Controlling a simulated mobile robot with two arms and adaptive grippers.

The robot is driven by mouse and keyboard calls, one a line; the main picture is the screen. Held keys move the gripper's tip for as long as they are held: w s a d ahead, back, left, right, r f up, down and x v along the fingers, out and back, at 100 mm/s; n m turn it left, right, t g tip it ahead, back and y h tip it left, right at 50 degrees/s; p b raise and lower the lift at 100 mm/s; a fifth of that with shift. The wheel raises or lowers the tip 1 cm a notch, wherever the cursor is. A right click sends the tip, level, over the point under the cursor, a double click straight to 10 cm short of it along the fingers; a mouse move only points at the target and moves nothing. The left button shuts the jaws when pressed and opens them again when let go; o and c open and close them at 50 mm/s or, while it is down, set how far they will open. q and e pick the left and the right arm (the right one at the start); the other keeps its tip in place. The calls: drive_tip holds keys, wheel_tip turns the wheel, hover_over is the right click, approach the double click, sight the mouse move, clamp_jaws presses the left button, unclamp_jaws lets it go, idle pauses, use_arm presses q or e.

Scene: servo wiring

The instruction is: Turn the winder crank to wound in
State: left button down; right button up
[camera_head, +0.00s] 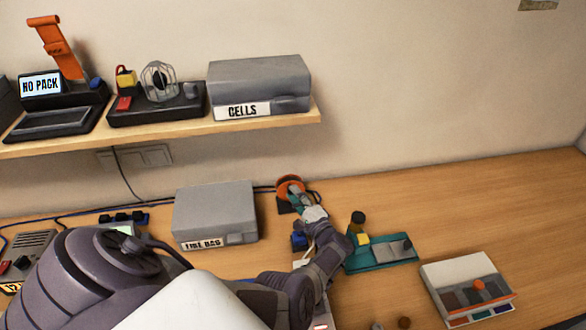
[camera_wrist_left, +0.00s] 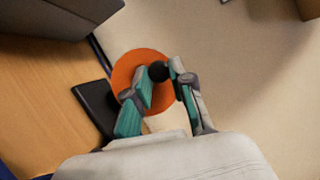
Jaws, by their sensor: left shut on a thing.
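The winder (camera_head: 284,186) is an orange disc on a dark base at the back of the desk, near the wall. In the left wrist view its orange disc (camera_wrist_left: 124,72) is partly covered by my fingers, with the dark base (camera_wrist_left: 99,108) to its left. My left gripper (camera_head: 298,192) reaches it from the front. In the left wrist view my left gripper (camera_wrist_left: 160,78) is shut on the black crank knob (camera_wrist_left: 158,71), which shows between its teal-padded fingertips. The crank arm itself is hidden. My right gripper is not in view.
A grey box labelled FIRE BAG (camera_head: 215,212) stands left of the winder. A teal tray (camera_head: 380,254) and a white sectioned box (camera_head: 466,286) lie to the right. A shelf (camera_head: 180,133) with a CELLS box (camera_head: 259,86) hangs above. The desk's right back is clear.

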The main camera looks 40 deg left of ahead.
use_arm(q)
drive_tip(key=shift+d+f+m+t+b, duration=0.1)
drive_tip(key=shift+f+m+t+b, duration=0.1)
drive_tip(key=shift+m, duration=0.35)
drive_tip(key=shift+d+f+m+t+b, duration=0.1)
drive_tip(key=shift+m+b, duration=0.1)
drive_tip(key=shift+m, duration=0.35)
drive_tip(key=shift+w+y, duration=0.1)
drive_tip(key=shift+y, duration=0.2)
drive_tip(key=c, duration=1.1)
unclamp_jaws()
drive_tip(key=shift+r, duration=0.1)
drive_tip(key=shift+o, duration=0.5)
drive_tip(key=shift+r, duration=0.1)
